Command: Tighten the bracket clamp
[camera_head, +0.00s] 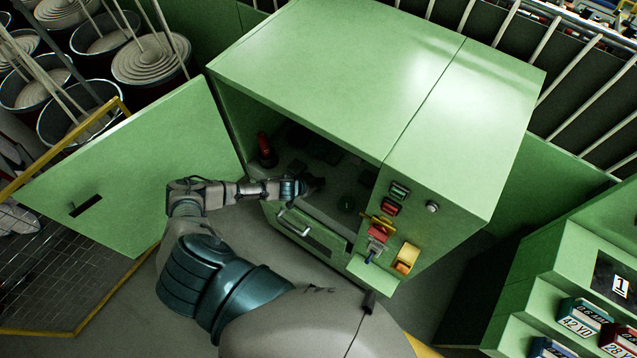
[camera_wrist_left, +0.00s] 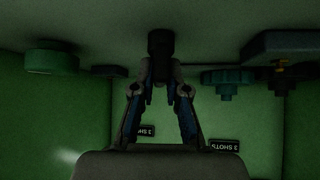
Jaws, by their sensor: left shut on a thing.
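My left arm reaches through the open front of a green cabinet (camera_head: 340,70). My left gripper (camera_head: 312,186) is inside it, low and near the front. In the left wrist view the two fingers (camera_wrist_left: 161,84) close in on a dark, knob-like piece (camera_wrist_left: 160,43), which I take to be the bracket clamp's handle. The gripper is shut on it. The rest of the clamp is too dark and covered to make out. My right gripper is not in view.
The cabinet door (camera_head: 145,165) stands open at left. A red-topped handle (camera_head: 265,150) stands inside, left of my gripper. A control panel with a red button (camera_head: 377,232) is to the right. The wrist view shows a gear (camera_wrist_left: 227,84) and a round green part (camera_wrist_left: 52,62).

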